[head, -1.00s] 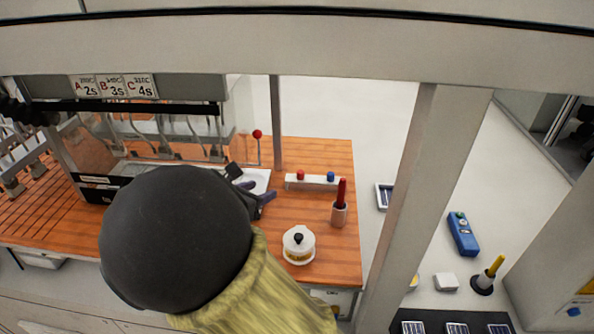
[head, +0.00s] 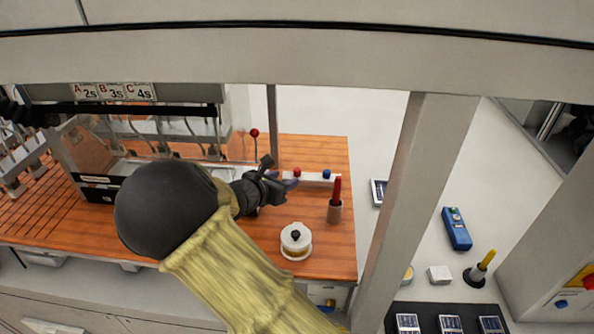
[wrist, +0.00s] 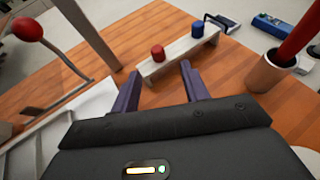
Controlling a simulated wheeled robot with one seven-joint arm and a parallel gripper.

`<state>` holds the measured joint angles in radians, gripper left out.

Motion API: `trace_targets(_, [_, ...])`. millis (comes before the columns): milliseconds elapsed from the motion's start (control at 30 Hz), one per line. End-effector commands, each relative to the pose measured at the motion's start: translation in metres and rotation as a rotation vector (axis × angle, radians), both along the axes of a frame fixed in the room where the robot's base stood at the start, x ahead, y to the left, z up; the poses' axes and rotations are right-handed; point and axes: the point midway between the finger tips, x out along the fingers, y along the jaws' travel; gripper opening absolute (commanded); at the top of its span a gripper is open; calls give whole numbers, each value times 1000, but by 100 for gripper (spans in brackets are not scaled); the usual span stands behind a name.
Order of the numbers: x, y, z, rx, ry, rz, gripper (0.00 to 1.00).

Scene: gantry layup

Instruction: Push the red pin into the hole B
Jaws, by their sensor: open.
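A short red pin (head: 297,171) stands upright at the left of a light-coloured bar (head: 315,180) on the wooden table. A short blue pin (head: 326,174) stands at its right. In the wrist view the red pin (wrist: 157,53) is just beyond my gripper (wrist: 160,72), roughly between the purple fingers. The fingers are open with nothing between them. In the head view my gripper (head: 284,188) is low over the table, just left of and nearer than the bar. I cannot make out a hole marked B; a sign with the letter B (head: 110,91) hangs at the upper left.
A taller red stick (head: 337,188) stands in a cup (head: 334,211) right of the bar. A lidded white pot (head: 296,241) is in front. A red-knobbed lever (head: 254,133) stands at left. A post (head: 425,180) rises right of the table.

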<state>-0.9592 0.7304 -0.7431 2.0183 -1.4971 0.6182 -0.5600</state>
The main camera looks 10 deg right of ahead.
Motion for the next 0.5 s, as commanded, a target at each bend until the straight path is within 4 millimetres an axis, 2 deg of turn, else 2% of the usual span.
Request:
trace_targets(100, [7,-7,-4,-1,1,-1,45])
trace_targets(500, [10,-9,-5,-1,1,0,45])
